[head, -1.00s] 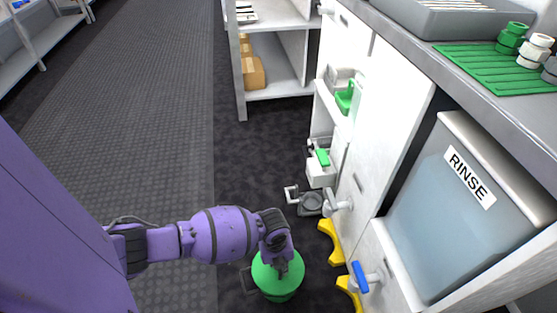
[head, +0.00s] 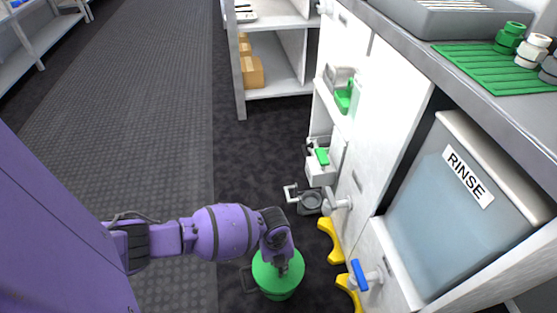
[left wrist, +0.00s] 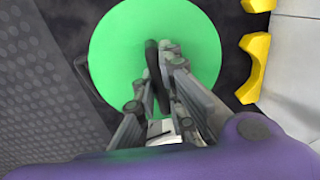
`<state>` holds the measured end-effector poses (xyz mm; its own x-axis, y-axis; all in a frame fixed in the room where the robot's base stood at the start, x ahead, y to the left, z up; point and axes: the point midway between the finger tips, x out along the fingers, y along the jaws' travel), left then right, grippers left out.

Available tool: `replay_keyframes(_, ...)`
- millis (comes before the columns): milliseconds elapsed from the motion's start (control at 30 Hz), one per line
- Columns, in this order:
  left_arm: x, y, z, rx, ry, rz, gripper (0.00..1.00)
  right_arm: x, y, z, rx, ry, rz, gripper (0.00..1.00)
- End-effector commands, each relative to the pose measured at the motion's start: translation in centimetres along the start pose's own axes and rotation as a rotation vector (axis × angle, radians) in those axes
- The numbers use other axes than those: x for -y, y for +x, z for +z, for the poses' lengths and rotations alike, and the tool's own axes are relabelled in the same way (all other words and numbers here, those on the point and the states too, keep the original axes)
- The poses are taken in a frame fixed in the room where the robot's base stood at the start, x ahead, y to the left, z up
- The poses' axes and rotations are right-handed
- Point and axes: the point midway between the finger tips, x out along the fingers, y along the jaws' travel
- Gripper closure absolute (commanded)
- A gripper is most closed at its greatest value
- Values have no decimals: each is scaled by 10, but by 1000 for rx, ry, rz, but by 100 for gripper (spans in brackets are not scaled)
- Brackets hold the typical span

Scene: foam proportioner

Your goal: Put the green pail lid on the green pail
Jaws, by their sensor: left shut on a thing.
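The green pail lid (head: 292,283) is a round green disc at the bottom centre of the head view. It fills the top of the left wrist view (left wrist: 110,50). My left gripper (head: 281,268) is over the lid's middle, its fingers shut on a dark upright piece at the lid's centre (left wrist: 151,70). The green pail (head: 279,297) shows as a green wall under the lid, with a dark handle (head: 247,279) at its left. The lid lies over the pail's top; I cannot tell whether it is fully seated. My right gripper is not in view.
Yellow scalloped pieces (head: 331,240) stand right of the pail, by the white cabinets. A blue-handled valve (head: 359,275) and a grey ring holder (head: 309,201) stick out there. A tank marked RINSE (head: 430,225) is at the right. Floor left of the pail is clear.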

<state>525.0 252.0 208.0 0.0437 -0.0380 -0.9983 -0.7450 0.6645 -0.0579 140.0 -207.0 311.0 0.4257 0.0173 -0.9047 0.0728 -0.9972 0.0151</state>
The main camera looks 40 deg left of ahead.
Motion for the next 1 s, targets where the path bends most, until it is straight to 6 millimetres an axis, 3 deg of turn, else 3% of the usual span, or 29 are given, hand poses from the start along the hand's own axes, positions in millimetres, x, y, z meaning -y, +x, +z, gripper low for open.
replay_keyframes(1000,0,6,0,1,0,-1,100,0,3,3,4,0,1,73)
